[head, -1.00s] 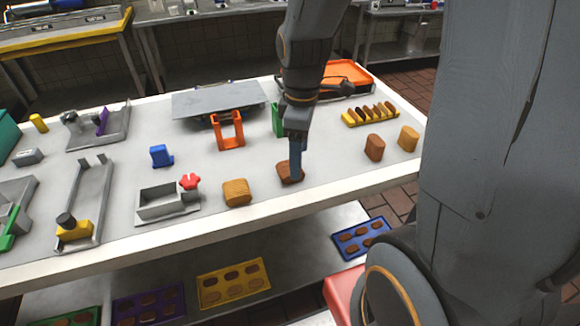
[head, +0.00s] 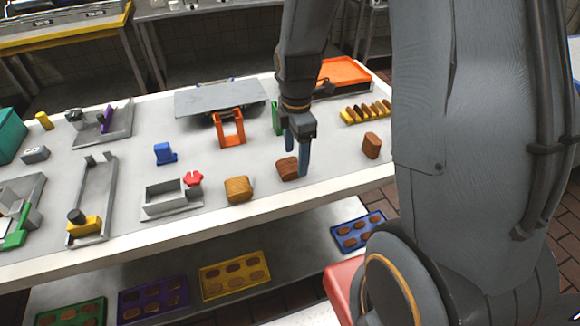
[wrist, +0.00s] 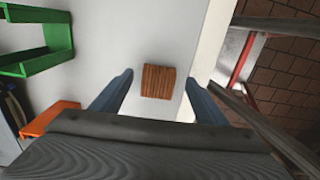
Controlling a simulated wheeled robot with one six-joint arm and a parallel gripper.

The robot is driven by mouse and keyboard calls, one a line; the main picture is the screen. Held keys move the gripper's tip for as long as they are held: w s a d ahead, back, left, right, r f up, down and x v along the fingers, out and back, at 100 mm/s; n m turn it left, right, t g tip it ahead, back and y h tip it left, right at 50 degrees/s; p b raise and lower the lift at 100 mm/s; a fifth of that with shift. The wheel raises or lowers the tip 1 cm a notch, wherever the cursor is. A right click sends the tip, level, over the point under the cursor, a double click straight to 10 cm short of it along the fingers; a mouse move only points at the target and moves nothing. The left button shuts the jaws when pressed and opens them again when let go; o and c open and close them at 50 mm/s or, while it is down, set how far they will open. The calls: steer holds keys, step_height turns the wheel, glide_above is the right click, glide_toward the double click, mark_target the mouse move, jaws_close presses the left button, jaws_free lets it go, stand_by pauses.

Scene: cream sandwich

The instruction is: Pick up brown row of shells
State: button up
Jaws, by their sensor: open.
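A brown row of shells (head: 287,169), a ridged block, lies on the white table near its front edge. It also shows in the wrist view (wrist: 158,82), with its ridges running along it. My gripper (head: 297,162) is open and empty, pointing down at this row. In the wrist view the fingers (wrist: 159,77) stand apart on the left and right of the row, with gaps on both sides. I cannot tell whether the fingertips are level with it. A second brown row (head: 371,146) stands to the right.
A tan row (head: 238,189) lies to the left on the table (head: 120,140). An orange stand (head: 230,130) and a green stand (wrist: 45,45) are behind. A yellow rack (head: 349,117) with several shells is at the back right. Trays, including a blue one (head: 360,245), lie on the lower shelf.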

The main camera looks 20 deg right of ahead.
steer(key=shift+f+p, duration=0.3)
steer(key=shift+f, duration=1.15)
steer(key=shift+c, duration=0.2)
steer(key=c, duration=1.1)
steer(key=shift+r, duration=0.1)
